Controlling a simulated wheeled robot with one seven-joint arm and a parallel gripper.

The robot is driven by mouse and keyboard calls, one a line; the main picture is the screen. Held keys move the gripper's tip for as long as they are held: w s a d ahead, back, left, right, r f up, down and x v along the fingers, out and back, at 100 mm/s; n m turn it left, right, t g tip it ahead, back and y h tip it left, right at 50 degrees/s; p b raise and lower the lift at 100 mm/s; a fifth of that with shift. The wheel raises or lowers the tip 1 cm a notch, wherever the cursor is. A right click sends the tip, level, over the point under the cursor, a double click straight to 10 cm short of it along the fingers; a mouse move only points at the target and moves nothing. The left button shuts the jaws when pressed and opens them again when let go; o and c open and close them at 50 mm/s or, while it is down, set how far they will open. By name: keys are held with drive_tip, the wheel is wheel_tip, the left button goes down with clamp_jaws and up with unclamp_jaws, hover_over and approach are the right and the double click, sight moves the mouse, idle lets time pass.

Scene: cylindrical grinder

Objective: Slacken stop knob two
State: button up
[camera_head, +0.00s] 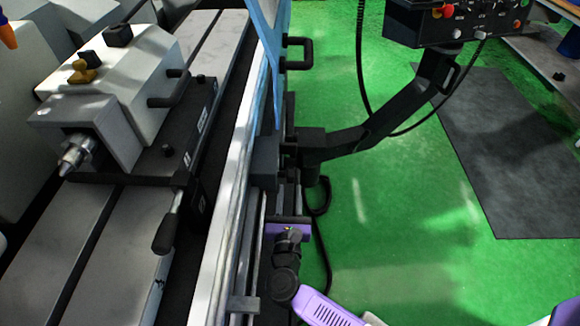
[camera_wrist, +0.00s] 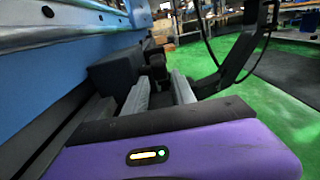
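My gripper (camera_head: 287,212) is low beside the front rail of the grinder, pointing away along it. In the wrist view its two grey fingers (camera_wrist: 162,78) stand apart, with a visible gap between them. A small dark knob-like part (camera_wrist: 156,66) lies just beyond the fingertips, roughly in line with the gap. I cannot tell whether it is stop knob two. A black block (camera_wrist: 115,72) sits left of it on the rail; in the head view, dark blocks (camera_head: 265,160) show ahead of my gripper. No clear contact shows.
A blue panel (camera_wrist: 75,50) runs close along the left. A black bracket arm (camera_head: 385,125) carries a control panel (camera_head: 455,22) on the right. A cable hangs below it. The green floor (camera_head: 400,220) to the right is clear, with a grey mat (camera_head: 510,150) beyond.

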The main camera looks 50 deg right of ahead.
drive_tip(key=p+x, duration=0.1)
drive_tip(key=x, duration=0.8)
drive_tip(key=shift+d, duration=0.2)
drive_tip(key=shift+w, duration=0.1)
clamp_jaws()
